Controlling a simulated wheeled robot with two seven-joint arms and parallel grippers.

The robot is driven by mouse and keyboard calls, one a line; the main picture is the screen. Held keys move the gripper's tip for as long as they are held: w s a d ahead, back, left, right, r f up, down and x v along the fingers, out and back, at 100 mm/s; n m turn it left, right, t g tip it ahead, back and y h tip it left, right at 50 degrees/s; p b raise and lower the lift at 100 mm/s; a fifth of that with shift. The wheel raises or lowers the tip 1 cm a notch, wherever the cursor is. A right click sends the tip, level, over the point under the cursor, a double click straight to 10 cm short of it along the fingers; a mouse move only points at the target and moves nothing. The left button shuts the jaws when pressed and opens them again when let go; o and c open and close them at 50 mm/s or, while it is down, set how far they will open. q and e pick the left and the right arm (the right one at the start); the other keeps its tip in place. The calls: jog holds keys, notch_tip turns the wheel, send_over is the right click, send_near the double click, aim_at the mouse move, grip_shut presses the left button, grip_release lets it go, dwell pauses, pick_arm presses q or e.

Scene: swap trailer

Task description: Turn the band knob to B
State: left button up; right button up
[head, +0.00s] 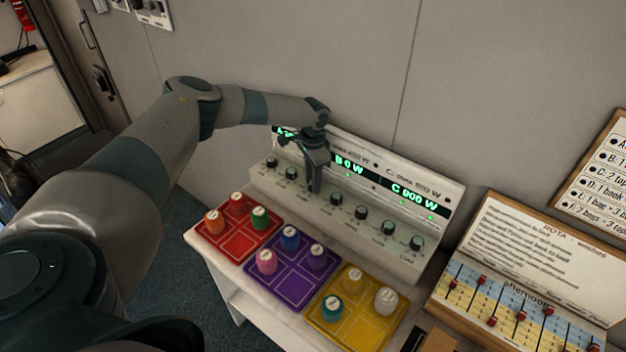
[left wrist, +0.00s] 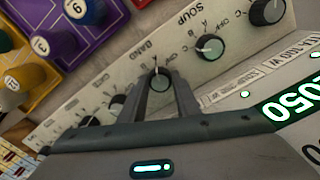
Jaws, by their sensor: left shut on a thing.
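The band knob (left wrist: 160,84) is a round dark knob with a white pointer line, next to the printed word BAND on the pale front of the control panel (head: 262,177). My left gripper (head: 314,186) reaches down to the panel's knob row. In the left wrist view its two fingers (left wrist: 161,88) stand on either side of the band knob and are shut on it. The letters around the knob are small and partly hidden, so I cannot tell its setting. In the head view the gripper hides this knob. My right gripper is not in view.
Other knobs flank it, including the soup knob (left wrist: 208,47). Green displays, one reading B 0 W (head: 349,165), sit above. In front lie a red tray (head: 232,247), a purple tray (head: 293,294) and a yellow tray (head: 358,321) with coloured pegs. A rota board (head: 535,245) stands right.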

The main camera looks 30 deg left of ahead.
pick_arm(q)
jog(key=shift+n+p, duration=0.35)
jog(key=shift+n, duration=0.35)
jog(key=shift+r+n+p, duration=0.15)
jog(key=shift+n+p, duration=0.95)
jog(key=shift+n, duration=0.8)
jog(key=shift+n+p, duration=0.3)
jog(key=shift+n, duration=0.9)
jog(key=o, duration=1)
jog(key=shift+o, duration=0.2)
notch_tip(320, 180, up, 17)
jog(key=b, duration=0.6)
